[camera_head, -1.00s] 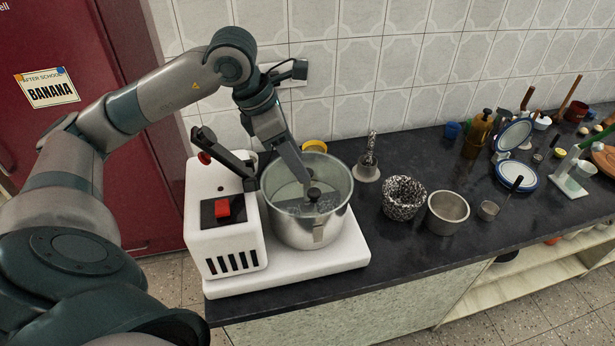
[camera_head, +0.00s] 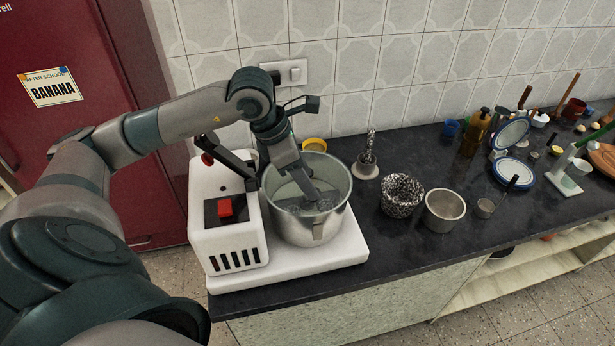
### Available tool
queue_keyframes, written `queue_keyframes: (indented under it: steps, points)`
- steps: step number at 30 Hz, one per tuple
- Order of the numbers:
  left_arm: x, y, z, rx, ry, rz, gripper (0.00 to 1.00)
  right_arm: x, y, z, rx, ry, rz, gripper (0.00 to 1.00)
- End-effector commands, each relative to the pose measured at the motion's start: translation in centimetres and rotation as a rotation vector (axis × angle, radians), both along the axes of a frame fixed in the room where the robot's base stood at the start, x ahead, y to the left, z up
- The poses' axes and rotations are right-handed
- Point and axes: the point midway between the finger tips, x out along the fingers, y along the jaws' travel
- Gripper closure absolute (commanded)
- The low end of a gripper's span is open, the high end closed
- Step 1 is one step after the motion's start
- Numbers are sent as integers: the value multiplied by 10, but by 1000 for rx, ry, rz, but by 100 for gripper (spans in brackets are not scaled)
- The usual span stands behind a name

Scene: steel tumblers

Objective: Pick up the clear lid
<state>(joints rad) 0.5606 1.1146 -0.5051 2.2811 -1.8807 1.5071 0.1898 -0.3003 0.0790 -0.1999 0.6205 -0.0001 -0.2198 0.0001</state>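The steel mixer bowl (camera_head: 318,228) stands on the white mixer base, near the front edge of the dark counter. The clear lid (camera_head: 297,209) shows faintly at the bowl; its edges are hard to make out, and its dark knob is hidden behind my gripper. My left gripper (camera_head: 311,194) reaches down over the bowl, with its fingertips at the lid's middle where the knob is. I cannot see whether its fingers are open or shut on the knob. My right gripper is not in view.
The white mixer body (camera_head: 228,243) with a red switch stands left of the bowl, close under my arm. A yellow bowl (camera_head: 314,144) is behind. A speckled pot (camera_head: 402,195) and a steel bowl (camera_head: 444,209) stand to the right. The tiled wall closes the back.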

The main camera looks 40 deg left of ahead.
Motion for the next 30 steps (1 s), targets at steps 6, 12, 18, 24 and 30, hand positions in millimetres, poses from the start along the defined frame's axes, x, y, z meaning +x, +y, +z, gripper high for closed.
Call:
queue_keyframes:
  steps: [6, 12, 18, 24, 30]
  points:
    - [4, -8, -21, -2, 4, 0, 53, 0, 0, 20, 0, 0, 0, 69]
    - [7, -9, -30, 0, 2, 1, 53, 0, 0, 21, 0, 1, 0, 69]
    - [7, -9, -30, 1, 1, 0, 53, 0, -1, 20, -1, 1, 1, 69]
    - [7, -9, -30, 1, 1, 0, 53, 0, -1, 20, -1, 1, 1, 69]
    - [7, -9, -30, 1, 1, 0, 100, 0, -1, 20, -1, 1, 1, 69]
